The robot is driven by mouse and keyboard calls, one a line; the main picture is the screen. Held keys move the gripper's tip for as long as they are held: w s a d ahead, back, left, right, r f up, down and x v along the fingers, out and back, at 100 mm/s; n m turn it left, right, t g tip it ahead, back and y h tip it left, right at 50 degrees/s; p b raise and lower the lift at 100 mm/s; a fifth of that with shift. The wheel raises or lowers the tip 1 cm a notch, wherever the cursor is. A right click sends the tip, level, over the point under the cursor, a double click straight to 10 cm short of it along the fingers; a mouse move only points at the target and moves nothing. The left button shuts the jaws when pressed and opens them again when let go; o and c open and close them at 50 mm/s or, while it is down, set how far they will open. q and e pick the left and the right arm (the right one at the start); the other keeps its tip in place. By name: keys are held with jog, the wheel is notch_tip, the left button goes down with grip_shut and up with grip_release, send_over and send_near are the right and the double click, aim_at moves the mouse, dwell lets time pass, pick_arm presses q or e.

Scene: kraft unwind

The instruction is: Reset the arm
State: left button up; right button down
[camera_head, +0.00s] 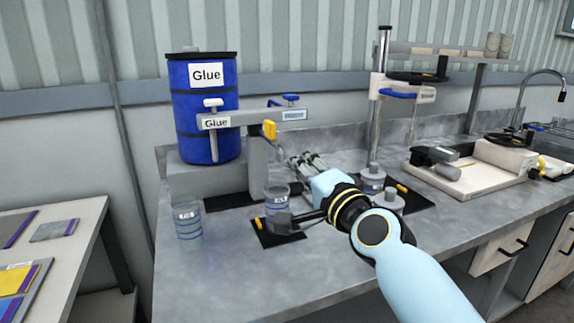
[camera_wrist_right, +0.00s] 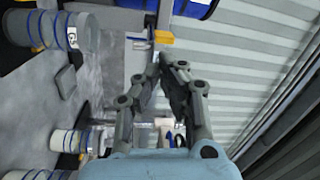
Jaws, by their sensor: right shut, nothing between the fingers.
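My right arm comes in from the lower right in the head view. My right gripper (camera_head: 297,160) is above the counter, behind and above the clear cup on the black pad. Its fingers are grey and shut, with nothing held. In the right wrist view the gripper (camera_wrist_right: 170,62) points up the picture, with its two fingers converging. My left gripper does not show in either view.
A grey counter (camera_head: 220,270) holds a blue glue drum (camera_head: 206,105) with a tap. A clear cup (camera_head: 187,218) stands at the left; another cup (camera_head: 277,197) stands on a black pad (camera_head: 268,238). A stirrer stand (camera_head: 377,110) is behind the gripper; a tray (camera_head: 465,185) is right.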

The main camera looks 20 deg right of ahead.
jog(key=s+f+n+g, duration=0.4)
jog(key=s+f+n, duration=0.15)
jog(key=s, duration=0.25)
jog(key=s+f+n+g, duration=0.4)
jog(key=s+f+n, duration=0.15)
jog(key=s, duration=0.35)
jog(key=s+d+f+n+g+h, duration=0.2)
jog(key=s+d+g, duration=0.2)
jog(key=s, duration=0.5)
jog(key=s+d+f+n+g+h, duration=0.1)
jog(key=s+d+n+g+h, duration=0.2)
jog(key=s, duration=0.7)
jog(key=d+f+m+g+y+b, duration=0.1)
jog(key=d+f+b, duration=0.15)
jog(key=f, duration=1.25)
jog(key=d+f+b, duration=0.1)
jog(key=f+b, duration=0.2)
jog(key=f, duration=1.3)
pick_arm(q)
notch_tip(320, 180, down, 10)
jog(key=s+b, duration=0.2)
jog(key=b, duration=0.2)
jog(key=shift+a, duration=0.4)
pick_arm(e)
jog(key=s+f+g, duration=0.1)
jog(key=s+f, duration=1.8)
jog(key=f, duration=0.3)
jog(key=shift+s+d+m+g, duration=0.3)
jog(key=shift+d, duration=0.1)
